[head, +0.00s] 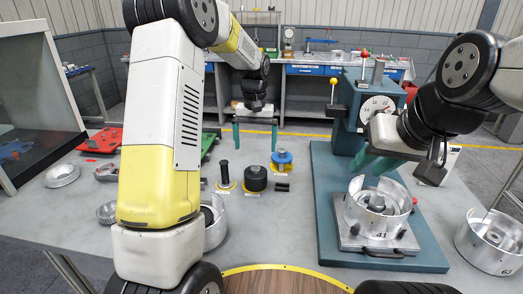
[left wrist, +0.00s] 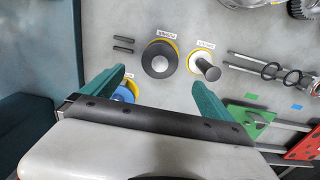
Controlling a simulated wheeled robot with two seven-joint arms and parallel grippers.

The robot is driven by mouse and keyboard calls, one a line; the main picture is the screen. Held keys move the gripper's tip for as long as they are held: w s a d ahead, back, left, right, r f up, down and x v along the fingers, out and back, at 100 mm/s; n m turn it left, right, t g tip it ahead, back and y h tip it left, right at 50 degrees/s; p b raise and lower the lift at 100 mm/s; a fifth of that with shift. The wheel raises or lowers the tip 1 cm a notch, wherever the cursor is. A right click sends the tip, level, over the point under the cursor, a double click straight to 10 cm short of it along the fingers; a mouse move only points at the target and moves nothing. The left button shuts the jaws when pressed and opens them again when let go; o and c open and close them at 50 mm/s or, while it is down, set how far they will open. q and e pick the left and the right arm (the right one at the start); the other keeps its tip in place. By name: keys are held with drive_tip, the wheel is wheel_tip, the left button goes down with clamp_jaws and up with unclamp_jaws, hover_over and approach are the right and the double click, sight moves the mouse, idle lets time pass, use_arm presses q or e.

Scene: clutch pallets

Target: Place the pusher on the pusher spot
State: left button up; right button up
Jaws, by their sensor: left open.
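My left gripper (head: 256,143) is open and empty, pointing down over the table; its spread fingers also show in the left wrist view (left wrist: 158,80). A wide black round piece with a knob (head: 255,178) sits on a yellow-edged spot with a label. It shows in the left wrist view with a pale centre (left wrist: 160,60), just ahead of the gap between the fingers. A slim black post (head: 224,173) and a blue round piece (head: 282,158) stand on other yellow spots. My right gripper (head: 375,164) appears open above a silver drum.
The silver drum (head: 377,208) stands on a plate on the teal press base (head: 328,225). The press (head: 376,108) rises behind it. Another metal drum (head: 490,243) is at the right. Two short black pins (head: 282,187) lie near the black piece. Red trays (head: 102,140) are at left.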

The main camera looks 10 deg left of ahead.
use_arm(q)
drive_tip(key=s+a+r+t+h, duration=0.1)
drive_tip(key=s+a+r+t, duration=0.15)
drive_tip(key=s+r, duration=1.05)
drive_tip(key=s+t+h, duration=0.1)
drive_tip(key=s+t, duration=0.2)
drive_tip(key=s, duration=1.3)
drive_tip(key=shift+d+r+m+t, duration=0.2)
drive_tip(key=shift+r+m+t, duration=0.05)
drive_tip(key=shift+m+t, duration=0.1)
